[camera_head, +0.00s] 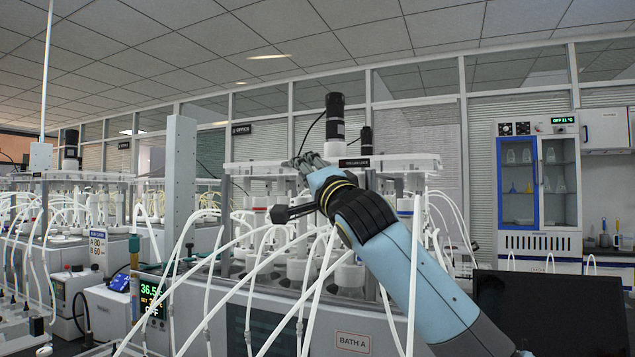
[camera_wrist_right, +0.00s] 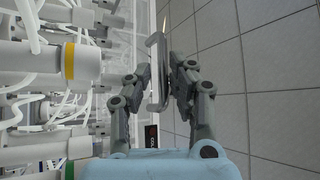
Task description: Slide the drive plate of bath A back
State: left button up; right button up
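Bath A (camera_head: 353,343) is the large grey bath in the middle of the head view, named on its front label. Its white drive plate (camera_head: 405,162) lies above the jars, under a black motor (camera_head: 335,115). My right arm reaches up from the lower right, and my right gripper (camera_head: 310,160) is at the plate's front. In the wrist view, my right gripper's fingers (camera_wrist_right: 160,72) stand apart on either side of a pale grey handle bar (camera_wrist_right: 157,95). Narrow gaps seem to show beside the bar; any contact is unclear. My left gripper is out of view.
Many white hoses (camera_head: 235,270) loop up in front of the bath. A second bath with its own plate (camera_head: 85,176) stands at the left. A dark monitor (camera_head: 555,310) is at the lower right, and a cabinet (camera_head: 540,180) stands behind.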

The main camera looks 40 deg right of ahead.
jog(key=v, duration=0.8)
jog(key=shift+s, duration=0.25)
jog(key=shift+f, duration=0.1)
